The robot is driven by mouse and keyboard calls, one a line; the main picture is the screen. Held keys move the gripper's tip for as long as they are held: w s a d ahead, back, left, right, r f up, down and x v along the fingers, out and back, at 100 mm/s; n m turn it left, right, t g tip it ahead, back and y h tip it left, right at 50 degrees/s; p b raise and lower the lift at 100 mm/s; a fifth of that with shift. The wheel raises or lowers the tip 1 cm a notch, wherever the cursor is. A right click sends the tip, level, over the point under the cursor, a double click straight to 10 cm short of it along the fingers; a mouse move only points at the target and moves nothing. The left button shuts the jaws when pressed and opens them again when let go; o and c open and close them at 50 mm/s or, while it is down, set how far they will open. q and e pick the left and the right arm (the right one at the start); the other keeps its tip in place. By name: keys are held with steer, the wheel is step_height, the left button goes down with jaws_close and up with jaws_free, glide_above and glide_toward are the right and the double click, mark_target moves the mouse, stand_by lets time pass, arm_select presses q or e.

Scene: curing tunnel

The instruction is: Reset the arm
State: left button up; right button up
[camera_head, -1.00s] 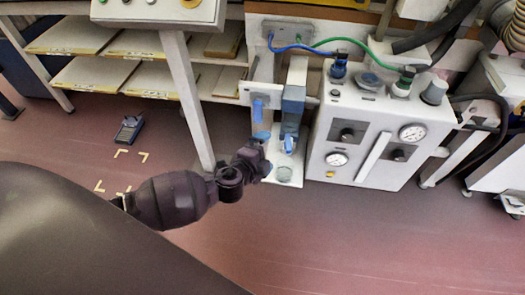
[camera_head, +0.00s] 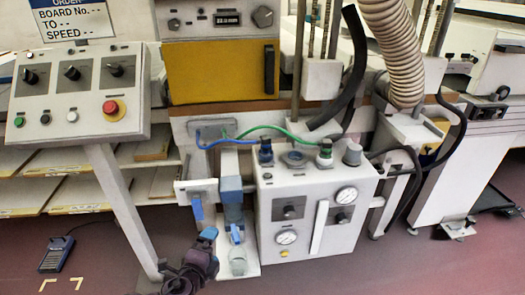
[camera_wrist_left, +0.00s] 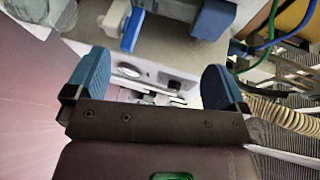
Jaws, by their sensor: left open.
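My left gripper (camera_head: 202,240) is at the lower left of centre in the head view, in front of the small white stand with the blue-handled fittings. In the left wrist view its two blue fingertips (camera_wrist_left: 154,82) are wide apart with nothing between them. A blue lever (camera_wrist_left: 133,28) and a dark blue block (camera_wrist_left: 214,18) show beyond the fingers, apart from them. My right gripper is in neither view.
A white pump box (camera_head: 315,215) with gauges stands right of the stand. A control panel (camera_head: 75,92) with a red button is on a post at left. Hoses (camera_head: 395,50) hang at upper right.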

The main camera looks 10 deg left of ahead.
arm_select(q)
steer(key=s+d+r+n+g+h+p, duration=0.2)
steer(key=s+r+n+p, duration=0.3)
steer(key=s+n, duration=0.55)
steer(key=s+a+n+g+y+p, duration=0.1)
steer(key=s+a+n, duration=0.1)
steer(key=s, duration=0.8)
steer(key=s+a+n+g+y+p, duration=0.1)
steer(key=s+a+n+p, duration=0.1)
steer(key=s+n, duration=0.3)
steer(key=s+a, duration=0.1)
steer(key=s, duration=0.3)
steer(key=shift+s+y+p, duration=0.3)
steer(key=shift+s+y, duration=0.05)
steer(key=shift+y, duration=0.05)
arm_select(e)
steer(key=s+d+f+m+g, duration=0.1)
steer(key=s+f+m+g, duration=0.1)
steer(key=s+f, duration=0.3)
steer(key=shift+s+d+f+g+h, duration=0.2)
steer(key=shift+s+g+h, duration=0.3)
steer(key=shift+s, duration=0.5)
arm_select(q)
steer(key=shift+a+f, duration=0.1)
